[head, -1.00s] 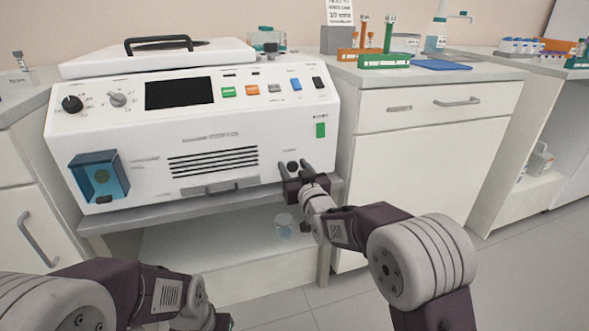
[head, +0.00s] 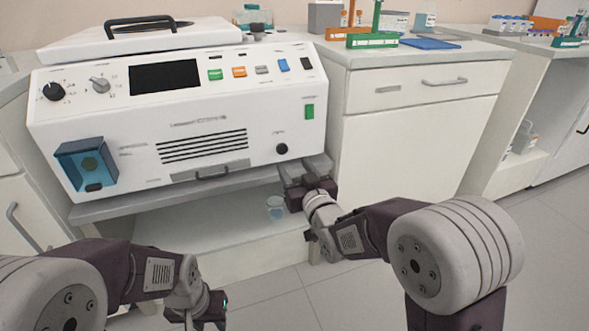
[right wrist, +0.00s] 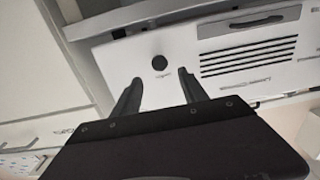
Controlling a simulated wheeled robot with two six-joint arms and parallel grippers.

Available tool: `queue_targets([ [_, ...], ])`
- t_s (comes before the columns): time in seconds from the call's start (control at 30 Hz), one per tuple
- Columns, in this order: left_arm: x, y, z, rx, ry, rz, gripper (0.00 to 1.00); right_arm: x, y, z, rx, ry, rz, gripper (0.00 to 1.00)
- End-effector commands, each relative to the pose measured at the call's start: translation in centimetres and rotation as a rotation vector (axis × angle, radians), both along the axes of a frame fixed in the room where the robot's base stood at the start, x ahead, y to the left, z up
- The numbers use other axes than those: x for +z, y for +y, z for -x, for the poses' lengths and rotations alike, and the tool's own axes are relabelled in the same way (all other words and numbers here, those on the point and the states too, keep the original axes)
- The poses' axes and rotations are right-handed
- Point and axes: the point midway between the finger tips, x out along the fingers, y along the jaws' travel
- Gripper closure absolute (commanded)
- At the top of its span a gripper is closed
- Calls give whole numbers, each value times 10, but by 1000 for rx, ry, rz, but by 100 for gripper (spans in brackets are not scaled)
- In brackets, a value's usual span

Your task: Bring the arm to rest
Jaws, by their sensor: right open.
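My right gripper (head: 305,170) is open and empty in front of the lower right part of the white machine (head: 255,140). In the right wrist view its two dark fingers (right wrist: 158,88) stand apart with nothing between them. The machine's round black knob (head: 281,149) lies beyond the fingers and also shows in the right wrist view (right wrist: 159,62). My left gripper (head: 218,310) is low at the bottom of the head view, away from the machine. Its fingers are too hidden to tell whether they are open.
The machine stands on a grey shelf (head: 120,207). A cabinet (head: 415,130) to the right carries an orange rack (head: 343,33), a green rack (head: 371,41) and a blue mat (head: 430,43). The floor at right (head: 555,240) is clear.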

Motion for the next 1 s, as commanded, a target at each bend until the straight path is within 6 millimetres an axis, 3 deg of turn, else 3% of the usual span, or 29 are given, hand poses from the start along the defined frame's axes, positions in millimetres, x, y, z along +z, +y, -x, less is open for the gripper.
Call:
queue_targets([
  [0.2,2,0,0,0,0,0,64,2,-1,0,-1,0,0,49],
  [0.27,9,0,0,0,0,0,64,10,-6,-2,-12,-2,-1,49],
  [0.37,32,0,0,0,0,0,64,47,-29,-6,-56,-26,-7,49],
  [0.43,61,0,0,0,0,0,64,82,-59,-3,-113,-27,-8,49],
  [0.47,75,0,0,0,0,0,64,87,-76,0,-145,22,3,49],
  [0.5,90,0,0,0,-1,0,64,77,-98,9,-186,131,25,49],
  [0.6,103,0,0,0,-1,0,64,25,-129,42,-244,411,66,49],
  [0.7,112,0,0,0,0,0,64,-21,-147,88,-275,675,97,49],
  [0.9,113,0,0,0,0,0,64,-91,-155,186,-280,1110,149,49],
  [1.0,112,0,0,0,0,0,64,-111,-155,234,-270,1303,176,49],
])
